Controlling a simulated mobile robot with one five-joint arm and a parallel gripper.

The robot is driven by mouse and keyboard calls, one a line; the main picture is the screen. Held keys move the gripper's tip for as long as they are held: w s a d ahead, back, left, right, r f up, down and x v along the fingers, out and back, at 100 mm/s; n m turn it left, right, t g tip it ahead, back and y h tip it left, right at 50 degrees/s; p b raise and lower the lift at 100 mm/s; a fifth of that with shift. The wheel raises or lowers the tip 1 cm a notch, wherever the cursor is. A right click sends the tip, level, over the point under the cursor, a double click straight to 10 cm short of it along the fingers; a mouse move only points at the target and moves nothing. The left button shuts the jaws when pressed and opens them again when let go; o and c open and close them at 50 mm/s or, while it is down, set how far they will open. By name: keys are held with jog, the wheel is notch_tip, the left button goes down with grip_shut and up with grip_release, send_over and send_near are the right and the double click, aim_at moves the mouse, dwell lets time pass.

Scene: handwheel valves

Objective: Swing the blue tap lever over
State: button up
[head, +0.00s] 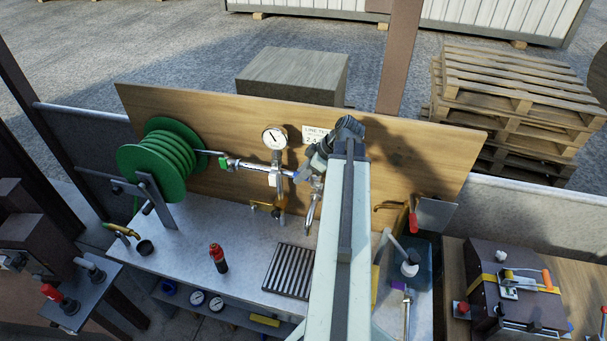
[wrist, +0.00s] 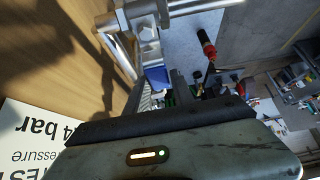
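The blue tap lever (wrist: 157,77) shows in the wrist view as a small blue piece below a metal pipe fitting (wrist: 147,32). In the head view the lever's place on the pipe is mostly hidden by my arm and gripper. In the head view my gripper (head: 317,166) is beside the pipe, right of the pressure gauge (head: 275,137). The gap between its fingers is not clear.
A wooden backboard (head: 220,122) stands behind the pipework, with a white sign (wrist: 30,140) close to my wrist. A green hose reel (head: 160,160) is at the left. A red bottle (head: 218,258) and a slatted grate (head: 289,270) are on the bench.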

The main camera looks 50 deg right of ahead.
jog(key=shift+o, duration=1.2)
notch_tip(320, 180, up, 6)
jog(key=p, duration=0.6)
jog(key=shift+r, duration=0.1)
